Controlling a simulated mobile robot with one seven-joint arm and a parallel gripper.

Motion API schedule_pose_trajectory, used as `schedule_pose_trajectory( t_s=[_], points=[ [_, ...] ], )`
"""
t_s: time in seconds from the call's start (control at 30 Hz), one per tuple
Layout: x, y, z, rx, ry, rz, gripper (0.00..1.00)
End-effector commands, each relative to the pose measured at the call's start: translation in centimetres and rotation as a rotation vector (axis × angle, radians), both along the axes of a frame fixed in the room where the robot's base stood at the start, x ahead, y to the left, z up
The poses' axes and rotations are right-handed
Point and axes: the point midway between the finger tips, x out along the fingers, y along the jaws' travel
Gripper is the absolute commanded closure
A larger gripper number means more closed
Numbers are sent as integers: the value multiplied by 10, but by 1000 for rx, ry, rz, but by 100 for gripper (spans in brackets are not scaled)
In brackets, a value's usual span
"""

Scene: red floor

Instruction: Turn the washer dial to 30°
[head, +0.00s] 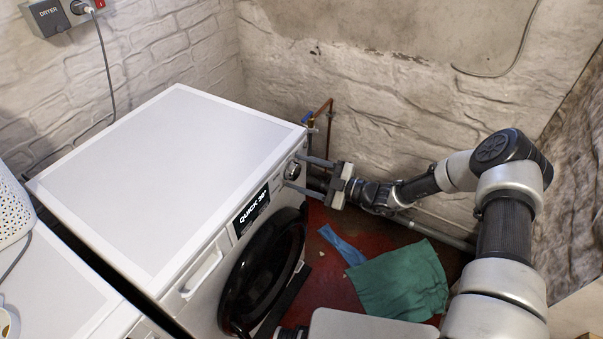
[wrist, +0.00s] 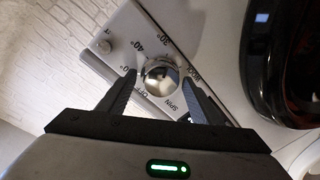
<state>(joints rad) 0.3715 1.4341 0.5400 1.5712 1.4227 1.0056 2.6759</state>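The washer dial (head: 292,170) is a round silver knob on the front panel of the white washer (head: 160,180), near its right corner. In the wrist view the dial (wrist: 162,76) sits in a ring of labels: 30°, 40°, OFF, SPIN and others that are hard to read. Its pointer direction cannot be made out. The washer display (head: 251,210) appears to read "QUICK 30°". My gripper (head: 300,172) faces the panel with its fingers apart, one on each side of the dial. In the wrist view the fingertips (wrist: 160,74) flank it closely; contact is not clear.
The black round washer door (head: 262,270) is below the display. A green cloth (head: 400,282) and a blue cloth (head: 343,245) lie on the red floor. Pipes (head: 320,118) run along the stone wall behind the panel. A second white appliance (head: 60,290) stands at left.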

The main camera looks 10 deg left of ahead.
Motion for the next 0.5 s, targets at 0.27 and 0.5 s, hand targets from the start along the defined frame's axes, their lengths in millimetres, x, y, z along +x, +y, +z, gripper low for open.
schedule_pose_trajectory(
  t_s=[0.27,0.5],
  points=[
    [0,-1,0,-1,0,-1,37],
    [-4,-21,1,-2,0,-3,37]
  ],
)
